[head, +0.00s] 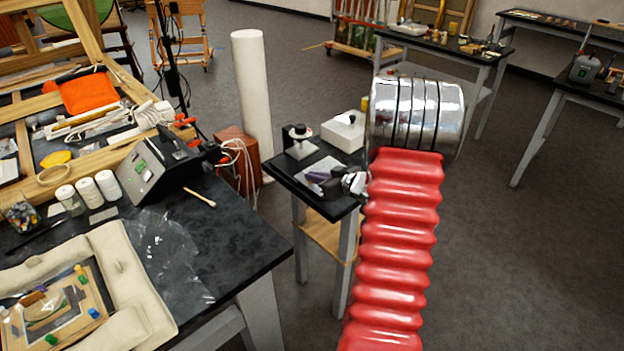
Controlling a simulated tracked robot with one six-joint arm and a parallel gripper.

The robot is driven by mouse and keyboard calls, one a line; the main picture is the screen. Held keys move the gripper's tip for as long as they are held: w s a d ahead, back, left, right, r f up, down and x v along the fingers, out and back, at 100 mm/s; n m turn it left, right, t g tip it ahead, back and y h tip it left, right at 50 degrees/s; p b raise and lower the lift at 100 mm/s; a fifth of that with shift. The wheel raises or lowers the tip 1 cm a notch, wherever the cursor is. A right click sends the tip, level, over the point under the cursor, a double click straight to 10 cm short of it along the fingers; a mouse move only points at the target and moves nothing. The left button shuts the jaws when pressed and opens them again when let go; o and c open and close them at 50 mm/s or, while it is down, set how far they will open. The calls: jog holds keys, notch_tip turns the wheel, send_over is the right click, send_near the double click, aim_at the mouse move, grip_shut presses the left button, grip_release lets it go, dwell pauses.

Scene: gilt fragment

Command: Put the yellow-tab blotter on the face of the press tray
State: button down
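My red ribbed arm (395,250) runs up the right of the middle, ending in a shiny banded metal part. A small black and silver form that looks like my gripper (350,183) is over the small black side table (294,187), beside a pale, purplish flat piece (321,170); I cannot tell whether they touch or whether the fingers are open. A wooden tray (98,288) with small yellow, blue and green pieces lies in a beige padded surround (130,262) at the lower left. I cannot make out for sure which thing is the yellow-tab blotter or the press tray.
The dark worktable (225,235) holds a grey control box (160,165), several white jars (87,192), clear film and a wooden stick (199,197). A white box (343,130) and a knobbed weight (299,140) stand at the side table's back.

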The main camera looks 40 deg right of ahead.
jog(key=c, duration=2.5)
grip_release()
jog(key=shift+f, duration=0.25)
jog(key=o, duration=0.5)
jog(key=shift+r, duration=0.2)
jog(key=shift+s+r, duration=0.1)
jog(key=shift+s, duration=0.15)
jog(key=v, duration=1.1)
jog(key=shift+s+r, duration=0.1)
jog(key=shift+s, duration=0.1)
